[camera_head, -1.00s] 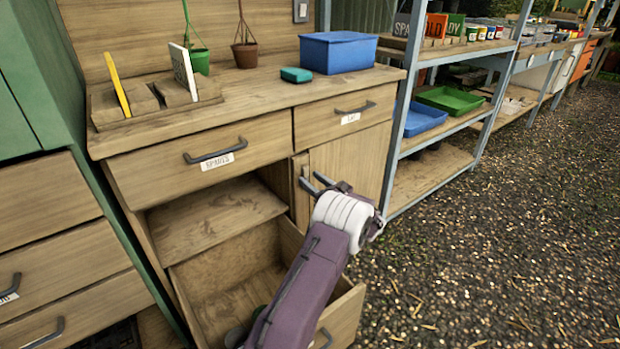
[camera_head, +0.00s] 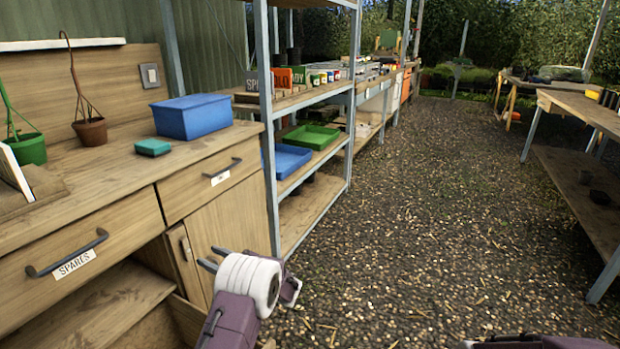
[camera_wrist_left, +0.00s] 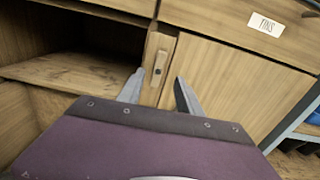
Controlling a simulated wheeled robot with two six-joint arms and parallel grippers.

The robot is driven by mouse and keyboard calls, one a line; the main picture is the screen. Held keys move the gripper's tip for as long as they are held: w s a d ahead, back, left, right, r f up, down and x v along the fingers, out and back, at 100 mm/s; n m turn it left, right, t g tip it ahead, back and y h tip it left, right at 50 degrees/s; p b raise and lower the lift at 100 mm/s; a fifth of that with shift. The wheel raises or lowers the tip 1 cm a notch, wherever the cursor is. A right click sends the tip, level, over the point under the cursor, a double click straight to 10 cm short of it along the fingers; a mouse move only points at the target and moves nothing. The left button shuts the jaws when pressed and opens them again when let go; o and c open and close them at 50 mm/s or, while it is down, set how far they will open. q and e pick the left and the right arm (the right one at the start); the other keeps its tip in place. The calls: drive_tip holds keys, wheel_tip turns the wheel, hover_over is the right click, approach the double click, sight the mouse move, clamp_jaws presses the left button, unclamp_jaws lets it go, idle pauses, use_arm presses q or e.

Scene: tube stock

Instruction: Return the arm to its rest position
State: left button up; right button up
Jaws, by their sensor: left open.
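My left gripper (camera_head: 212,258) is open and empty in the head view. It hangs in front of the workbench cabinet, near the small door (camera_head: 220,235) under the tins drawer. In the left wrist view its two fingers (camera_wrist_left: 158,90) are spread apart, with the wooden door (camera_wrist_left: 230,85) and its handle (camera_wrist_left: 160,62) behind them. Nothing is between the fingers. A purple part of my right arm (camera_head: 540,342) shows at the bottom right edge of the head view. Its gripper is out of view.
The workbench has a spares drawer (camera_head: 85,255), with an open compartment (camera_head: 110,305) below. A blue tub (camera_head: 190,116) and teal block (camera_head: 152,147) sit on top. Metal shelving (camera_head: 270,150) stands beyond. The gravel floor (camera_head: 430,200) is clear. A wooden bench (camera_head: 580,110) stands right.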

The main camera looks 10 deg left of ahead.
use_arm(q)
wheel_tip(320, 180, up, 9)
drive_tip(key=s+n+g, duration=0.1)
drive_tip(key=s+n, duration=0.1)
drive_tip(key=s+a+n+g+h, duration=0.1)
drive_tip(key=s+n+g+h, duration=0.15)
drive_tip(key=s, duration=0.35)
drive_tip(key=s+d+f+n+g+h+p, duration=0.1)
drive_tip(key=s+d+f+n+h, duration=0.15)
drive_tip(key=s, duration=0.35)
drive_tip(key=s+d+f+n+g+h, duration=0.1)
drive_tip(key=s+d+f+n+h, duration=0.1)
drive_tip(key=s+f+h, duration=0.3)
drive_tip(key=s+d+f+n+h, duration=0.3)
drive_tip(key=d+n, duration=0.1)
drive_tip(key=d, duration=0.2)
drive_tip(key=s+d+f+n+t+h, duration=0.1)
drive_tip(key=s+d+f+n+h, duration=0.1)
drive_tip(key=s+d+f+n, duration=0.3)
drive_tip(key=d+f+n+h, duration=0.1)
drive_tip(key=d+n+h, duration=0.2)
drive_tip(key=d, duration=0.4)
wheel_tip(320, 180, up, 39)
drive_tip(key=p, duration=3.8)
drive_tip(key=shift+w+d+f+t, duration=0.15)
drive_tip(key=shift+w+t, duration=0.2)
drive_tip(key=shift+w, duration=0.05)
